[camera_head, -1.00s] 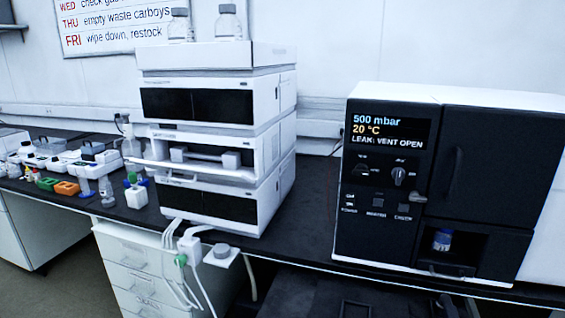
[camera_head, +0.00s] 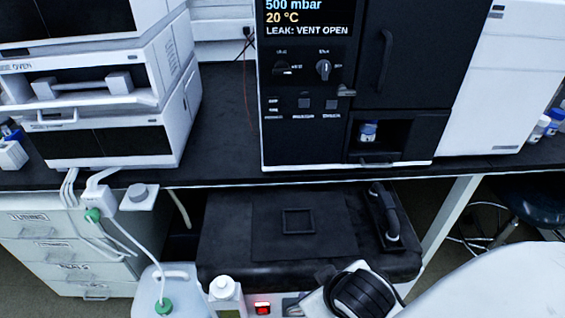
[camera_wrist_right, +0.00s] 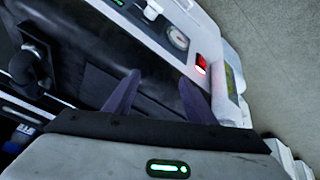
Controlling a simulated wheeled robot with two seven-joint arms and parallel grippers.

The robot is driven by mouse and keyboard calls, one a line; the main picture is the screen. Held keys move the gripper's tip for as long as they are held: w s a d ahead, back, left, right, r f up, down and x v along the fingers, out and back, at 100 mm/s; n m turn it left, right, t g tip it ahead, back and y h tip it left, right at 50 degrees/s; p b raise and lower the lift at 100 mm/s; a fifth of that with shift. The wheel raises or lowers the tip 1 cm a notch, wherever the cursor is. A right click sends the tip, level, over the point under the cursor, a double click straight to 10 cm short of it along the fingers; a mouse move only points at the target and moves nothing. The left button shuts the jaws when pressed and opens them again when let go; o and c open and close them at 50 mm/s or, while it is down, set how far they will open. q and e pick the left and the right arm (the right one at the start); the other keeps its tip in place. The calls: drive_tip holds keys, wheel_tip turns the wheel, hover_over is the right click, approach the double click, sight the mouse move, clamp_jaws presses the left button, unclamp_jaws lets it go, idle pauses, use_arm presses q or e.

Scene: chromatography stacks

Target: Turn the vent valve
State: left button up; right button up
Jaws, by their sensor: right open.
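The black oven-like unit (camera_head: 300,140) stands on the bench. Its screen (camera_head: 300,20) reads 500 mbar, 20 °C and LEAK: VENT OPEN. Below the screen are a left knob (camera_head: 282,68) and a right knob (camera_head: 324,69), and a small grey lever (camera_head: 346,91) sits at the door's edge. The labels are too small to read, so I cannot tell which is the vent valve. My right gripper (camera_wrist_right: 160,92) is open and empty, its two fingers apart above equipment below the bench. My left gripper is not in view.
A white module stack (camera_head: 115,145) stands left on the bench. A small bottle (camera_head: 368,131) sits in the unit's recess.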

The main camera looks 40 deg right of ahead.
drive_tip(key=w+d+r, duration=0.1)
drive_tip(key=w+d+r+m+t+h, duration=0.1)
drive_tip(key=w, duration=0.1)
drive_tip(key=w+d+r+m+h, duration=0.1)
drive_tip(key=w+d, duration=0.1)
drive_tip(key=shift+r+t, duration=0.15)
drive_tip(key=shift+t, duration=0.25)
drive_tip(key=w+d+r+m+t+h, duration=0.2)
drive_tip(key=w+d+r+t+h, duration=0.15)
drive_tip(key=w+r, duration=0.3)
drive_tip(key=m+t+h, duration=0.2)
drive_tip(key=t+h, duration=0.2)
drive_tip(key=t, duration=0.4)
approach(283, 74)
drive_tip(key=shift+t, duration=0.35)
drive_tip(key=p+x, duration=0.4)
drive_tip(key=x, duration=0.3)
drive_tip(key=shift+w+d, duration=0.35)
drive_tip(key=shift+w, duration=0.2)
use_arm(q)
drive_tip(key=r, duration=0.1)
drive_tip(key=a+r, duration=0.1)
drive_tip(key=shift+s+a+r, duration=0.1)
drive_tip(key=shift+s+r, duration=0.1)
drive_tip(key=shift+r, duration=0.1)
use_arm(e)
drive_tip(key=c, duration=1)
